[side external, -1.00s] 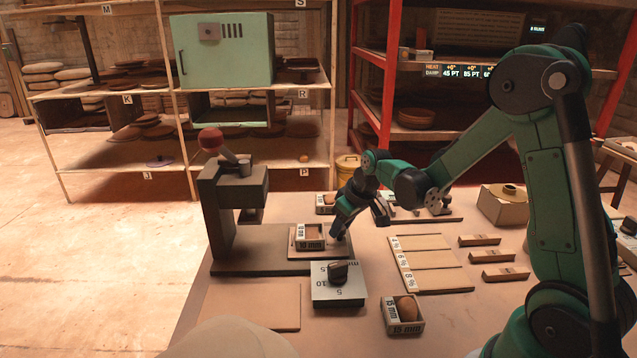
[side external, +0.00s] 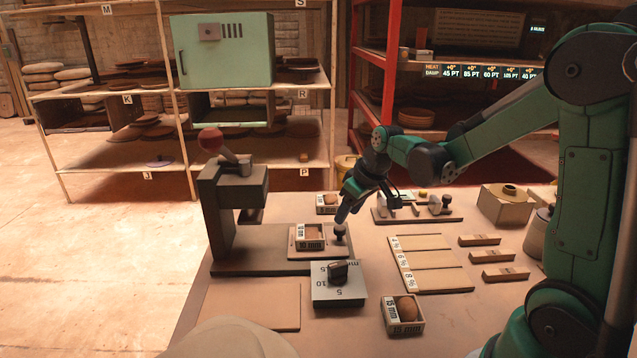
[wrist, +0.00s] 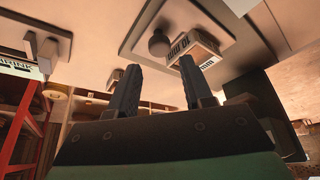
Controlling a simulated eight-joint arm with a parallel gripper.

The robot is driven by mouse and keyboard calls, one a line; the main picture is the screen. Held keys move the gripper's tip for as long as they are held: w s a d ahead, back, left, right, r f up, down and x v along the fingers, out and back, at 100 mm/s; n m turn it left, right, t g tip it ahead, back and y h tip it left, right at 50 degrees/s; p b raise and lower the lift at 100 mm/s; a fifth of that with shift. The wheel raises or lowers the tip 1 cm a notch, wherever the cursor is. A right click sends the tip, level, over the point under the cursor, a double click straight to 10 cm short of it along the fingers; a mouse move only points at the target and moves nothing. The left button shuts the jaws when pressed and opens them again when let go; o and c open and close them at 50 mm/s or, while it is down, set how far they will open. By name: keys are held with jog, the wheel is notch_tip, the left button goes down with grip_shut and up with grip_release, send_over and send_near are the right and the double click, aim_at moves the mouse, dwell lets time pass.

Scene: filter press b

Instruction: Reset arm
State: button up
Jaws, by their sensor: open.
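My green arm reaches in from the right. My gripper (side external: 347,209) is open and empty. It hangs just above a small dark knob (side external: 339,232) on the sliding tray (side external: 318,252) of the press. In the wrist view the two dark fingers of my gripper (wrist: 158,85) are spread apart with nothing between them. The knob (wrist: 159,44) shows beyond the fingertips, apart from them. The 10 mm box (side external: 310,238), with a brown lump in it, sits on the tray left of the knob.
The press (side external: 232,195) with a red-ball lever stands left of my gripper. In front are a dial box (side external: 338,290) and a 15 mm box (side external: 403,315). A labelled board (side external: 430,265) and several small blocks lie right. A tool rack (side external: 420,213) is behind.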

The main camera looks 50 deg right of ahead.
jog(key=shift+s+r, duration=0.2)
jog(key=shift+r, duration=0.25)
jog(key=s+a+r+t, duration=0.2)
jog(key=s+a+r, duration=0.3)
jog(key=s+a, duration=0.3)
jog(key=a, duration=0.4)
jog(key=shift+t, duration=0.3)
